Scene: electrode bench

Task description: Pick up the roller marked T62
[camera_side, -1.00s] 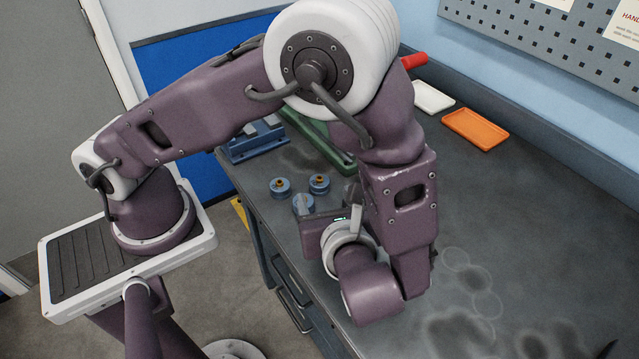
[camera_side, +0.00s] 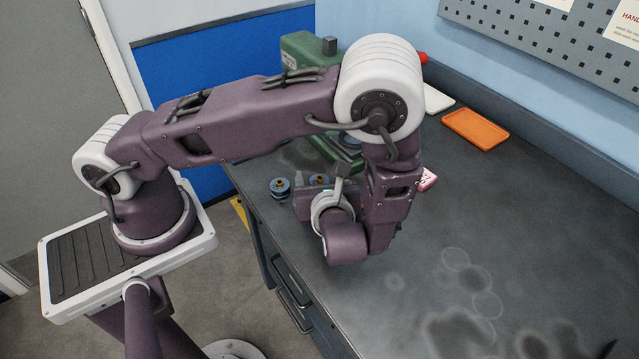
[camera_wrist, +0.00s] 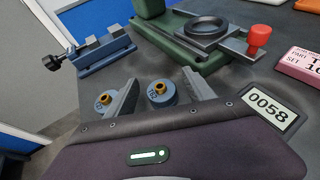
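Two short blue rollers with brass centres stand upright on the bench in the wrist view. The left roller (camera_wrist: 106,101) is partly covered by my left finger. The other roller (camera_wrist: 161,94) is between my two fingers, with its lower part hidden by the gripper body. Both have markings too small to read surely, so I cannot tell which is T62. My gripper (camera_wrist: 160,75) is open and empty around the right roller's position. In the side view, the left roller (camera_side: 279,189) is clear and the other (camera_side: 319,180) shows partly behind my gripper.
A blue vise-like fixture (camera_wrist: 105,52) and a green press (camera_wrist: 175,45) with a red knob (camera_wrist: 259,36) stand behind the rollers. A pink lettered block (camera_wrist: 303,58) is at the right. White (camera_side: 436,99) and orange (camera_side: 475,129) trays lie farther back. The bench's right front is clear.

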